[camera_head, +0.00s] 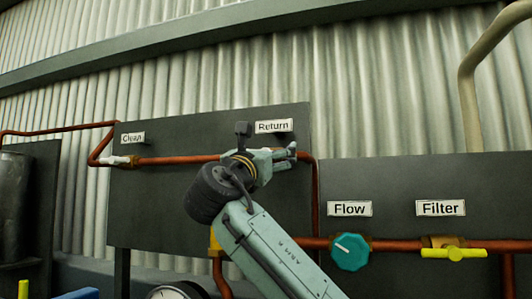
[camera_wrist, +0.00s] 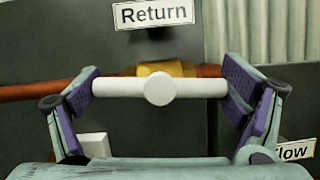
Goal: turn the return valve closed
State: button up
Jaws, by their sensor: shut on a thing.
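The return valve has a white bar handle (camera_wrist: 118,87) with a round hub, in front of a brass body (camera_wrist: 168,68) on a copper pipe. The handle lies level, in line with the pipe, in the wrist view. My gripper (camera_wrist: 161,86) is shut on it, one purple pad at each end of the bar. The Return label (camera_wrist: 153,13) is just above. In the head view my gripper (camera_head: 281,156) is at the pipe under the Return label (camera_head: 273,126), and it hides the valve handle there.
A white-handled Clean valve (camera_head: 118,161) sits left on the same dark panel (camera_head: 160,210). A teal Flow knob (camera_head: 350,252) and a yellow Filter handle (camera_head: 454,253) are on the lower right pipe. A gauge (camera_head: 174,292) shows at the bottom edge.

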jog(key=m+h, duration=0.1)
jog(key=m, duration=0.2)
jog(key=m+g+h, duration=0.1)
jog(key=m, duration=0.2)
jog(key=shift+g+h+p, duration=0.3)
jog(key=shift+h, duration=0.1)
jog(key=m+g, duration=0.1)
jog(key=m, duration=0.2)
jog(key=m+g+h+p, duration=0.1)
jog(key=m, duration=0.2)
jog(key=shift+d+h, duration=0.1)
jog(key=shift+h, duration=0.2)
jog(key=m+g+p, duration=0.2)
jog(key=m, duration=0.3)
jog(key=shift+s+d+f+m+g+p, duration=0.1)
jog(key=shift+m+g+p, duration=0.35)
jog(key=shift+m, duration=0.5)
jog(key=shift+f+m+g+p, duration=0.1)
jog(key=shift+m+g+p, duration=0.35)
jog(key=shift+m, duration=0.5)
jog(key=o, duration=0.9)
